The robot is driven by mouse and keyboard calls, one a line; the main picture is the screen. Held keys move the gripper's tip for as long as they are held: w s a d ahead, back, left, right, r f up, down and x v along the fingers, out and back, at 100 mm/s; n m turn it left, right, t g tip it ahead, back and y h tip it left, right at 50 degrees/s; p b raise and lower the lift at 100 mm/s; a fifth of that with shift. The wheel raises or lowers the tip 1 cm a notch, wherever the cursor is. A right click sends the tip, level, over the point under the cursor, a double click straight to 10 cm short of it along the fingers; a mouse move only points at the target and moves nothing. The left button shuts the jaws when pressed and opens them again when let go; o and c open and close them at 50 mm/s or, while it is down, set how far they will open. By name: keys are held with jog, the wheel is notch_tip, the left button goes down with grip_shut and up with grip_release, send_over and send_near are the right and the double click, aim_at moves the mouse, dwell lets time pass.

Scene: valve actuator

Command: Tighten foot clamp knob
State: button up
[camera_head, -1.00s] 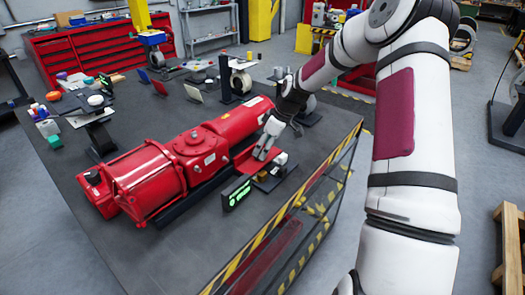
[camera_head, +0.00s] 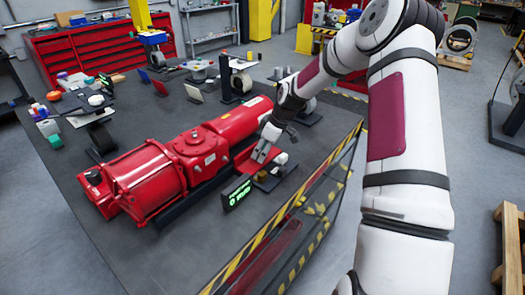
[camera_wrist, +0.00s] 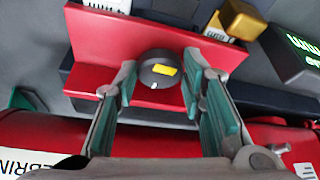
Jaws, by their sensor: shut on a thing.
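The foot clamp knob (camera_wrist: 152,84) is a dark round knob with a yellow patch and a small white mark. It sits on a red angled bracket (camera_wrist: 92,35) at the foot of the red valve actuator (camera_head: 150,172). My gripper (camera_wrist: 160,78) has one green-padded finger on each side of the knob and is shut on it. In the head view my gripper (camera_head: 260,154) reaches down to the bracket at the actuator's near side, and the fingers hide the knob there.
A small display with green characters (camera_head: 237,193) stands close to the bracket. A brass-coloured block (camera_wrist: 243,20) and a white block (camera_wrist: 216,27) are beside it. Striped edging (camera_head: 262,250) marks the table's near side. Bare tabletop (camera_head: 190,245) lies in front of the actuator.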

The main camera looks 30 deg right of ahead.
jog(key=shift+a+m+t+h+p, duration=0.15)
jog(key=shift+m+t+h+p, duration=0.2)
jog(key=shift+m, duration=0.75)
jog(key=shift+s+a+m+t+h, duration=0.15)
jog(key=shift+m+h, duration=0.2)
jog(key=shift+m, duration=0.55)
jog(key=shift+w+d+m+t+h, duration=0.1)
jog(key=shift+m+h, duration=0.2)
jog(key=shift+m, duration=0.6)
jog(key=o, duration=1.1)
jog(key=shift+o, duration=0.2)
jog(key=v, duration=1.2)
